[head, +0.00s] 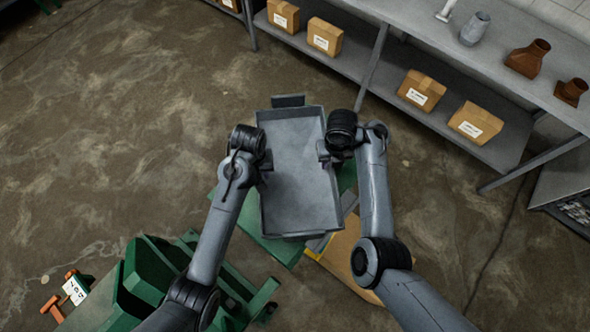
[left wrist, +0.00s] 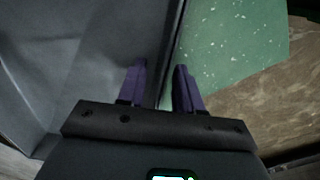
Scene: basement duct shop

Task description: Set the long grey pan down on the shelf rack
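The long grey pan (head: 298,172), an open tray with raised walls, is in the middle of the head view, above green equipment. My left gripper (head: 264,164) is at its left wall. In the left wrist view my left gripper's purple fingers (left wrist: 160,88) stand on either side of the pan's wall (left wrist: 163,62). My right gripper (head: 324,151) is at the right wall and appears closed on it; its fingertips are mostly hidden. The grey shelf rack (head: 352,66) stands at the upper right, apart from the pan.
Cardboard boxes (head: 421,90) sit on the rack's lower shelf, with bare spaces between them. A grey fitting (head: 475,28) and brown fittings (head: 528,58) stand on top. Green equipment (head: 152,275) and a yellowish board (head: 345,258) lie below my arms. Floor (head: 110,110) is clear at left.

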